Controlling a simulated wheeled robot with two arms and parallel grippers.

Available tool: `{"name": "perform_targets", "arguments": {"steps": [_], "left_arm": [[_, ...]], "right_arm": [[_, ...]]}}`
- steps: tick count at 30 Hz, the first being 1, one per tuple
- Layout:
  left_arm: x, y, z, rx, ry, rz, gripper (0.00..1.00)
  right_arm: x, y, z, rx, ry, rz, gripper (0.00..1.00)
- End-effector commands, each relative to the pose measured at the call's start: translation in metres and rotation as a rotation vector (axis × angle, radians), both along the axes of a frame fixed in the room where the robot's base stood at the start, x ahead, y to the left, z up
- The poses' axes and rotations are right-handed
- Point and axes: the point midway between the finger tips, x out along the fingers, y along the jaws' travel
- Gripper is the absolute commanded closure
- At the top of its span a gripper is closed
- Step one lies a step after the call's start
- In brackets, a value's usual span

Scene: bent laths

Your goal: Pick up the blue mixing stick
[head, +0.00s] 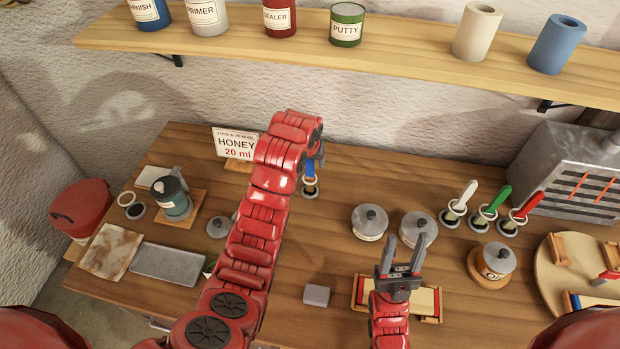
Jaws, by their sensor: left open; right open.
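The blue mixing stick (310,170) stands upright in a small ringed holder (310,190) near the middle of the bench. Its upper part is partly hidden by my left gripper. My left gripper (316,163) is at the end of the raised red arm, right at the stick's top. Its jaws are open, but the wrist hides most of them, and I cannot tell whether they touch the stick. My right gripper (402,248) is open and empty, over the front part of the bench, well to the right of the stick.
White (468,192), green (498,200) and red (527,205) sticks stand in holders at the right. Lidded pots (370,222) stand mid-bench. A honey sign (236,143) stands behind my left arm. A shelf (380,58) with cans runs above. Bench around the blue stick's holder is clear.

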Motion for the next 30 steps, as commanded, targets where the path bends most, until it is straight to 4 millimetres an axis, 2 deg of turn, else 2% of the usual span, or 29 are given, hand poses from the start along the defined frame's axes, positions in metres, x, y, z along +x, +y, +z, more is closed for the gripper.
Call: {"name": "perform_targets", "arguments": {"steps": [8,18,26,30], "left_arm": [[0.006,-0.001,-0.012,0.0,-0.002,-0.001,0.34],[0.024,-0.003,-0.051,0.0,0.0,0.0,0.34],[0.026,-0.003,-0.053,0.0,-0.001,0.0,0.34],[0.026,-0.003,-0.053,0.0,-0.002,0.0,0.57]], "right_arm": [[0.0,0.0,0.0,0.0,0.0,0.0,0.5],[0.0,0.0,-0.007,0.0,0.0,0.0,0.5],[0.0,0.0,-0.007,0.0,0.0,0.0,0.5],[0.0,0.0,-0.007,0.0,0.0,0.0,0.5]]}}
